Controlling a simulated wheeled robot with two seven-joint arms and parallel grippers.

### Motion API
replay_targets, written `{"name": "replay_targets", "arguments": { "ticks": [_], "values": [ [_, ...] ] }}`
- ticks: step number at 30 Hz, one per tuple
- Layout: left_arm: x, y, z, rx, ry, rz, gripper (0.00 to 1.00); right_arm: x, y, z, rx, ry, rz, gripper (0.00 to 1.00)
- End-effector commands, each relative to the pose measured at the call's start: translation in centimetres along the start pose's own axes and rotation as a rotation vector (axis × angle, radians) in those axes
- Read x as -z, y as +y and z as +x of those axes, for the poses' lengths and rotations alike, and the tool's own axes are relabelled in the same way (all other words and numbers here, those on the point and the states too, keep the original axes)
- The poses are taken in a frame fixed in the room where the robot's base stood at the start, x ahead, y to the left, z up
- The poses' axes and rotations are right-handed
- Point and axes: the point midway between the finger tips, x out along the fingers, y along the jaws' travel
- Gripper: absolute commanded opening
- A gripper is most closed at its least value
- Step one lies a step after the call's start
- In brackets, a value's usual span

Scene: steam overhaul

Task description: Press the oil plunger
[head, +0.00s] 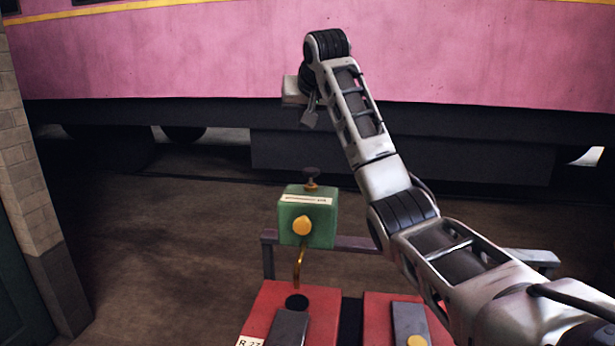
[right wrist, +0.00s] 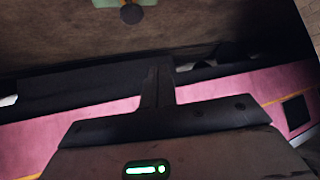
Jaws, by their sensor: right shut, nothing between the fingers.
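The oil pump is a green box (head: 309,222) with a pale label strip, a yellow round boss on its front and a curved brass spout (head: 299,266) below. Its plunger has a dark round knob (head: 311,171) standing up from the top. My right gripper (head: 309,119) hangs above the knob, fingers pointing down, shut and empty, with a clear gap between them. In the right wrist view the knob (right wrist: 131,14) shows at the top edge, beyond the shut fingertips (right wrist: 158,68). My left gripper is not in view.
Red blocks (head: 265,306) with dark bars stand below the pump, one with a dark round hole under the spout. A grey rail (head: 350,243) runs behind. A pink carriage (head: 180,55) fills the background, and a brick pillar (head: 28,175) stands at left. Floor left of the pump is clear.

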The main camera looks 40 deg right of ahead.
Motion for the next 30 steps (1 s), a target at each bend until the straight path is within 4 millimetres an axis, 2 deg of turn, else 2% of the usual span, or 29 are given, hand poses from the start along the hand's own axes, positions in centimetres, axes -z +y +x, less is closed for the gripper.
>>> {"name": "replay_targets", "arguments": {
  "ticks": [3,9,21,26,30],
  "values": [
    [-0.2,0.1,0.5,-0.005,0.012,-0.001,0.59,-1.1,-0.3,-0.1,-0.149,-0.022,0.090,0.00],
    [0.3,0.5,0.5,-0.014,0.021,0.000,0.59,-1.6,-0.2,-0.9,-0.300,-0.013,0.195,0.00],
    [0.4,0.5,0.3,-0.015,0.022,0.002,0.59,-1.6,-0.1,-1.0,-0.319,-0.010,0.211,0.00],
    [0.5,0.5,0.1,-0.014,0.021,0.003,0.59,-1.7,0.3,0.2,-0.322,-0.013,0.210,0.00],
    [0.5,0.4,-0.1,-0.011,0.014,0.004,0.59,-1.7,1.1,2.5,-0.322,-0.015,0.209,0.00]
  ]
}}
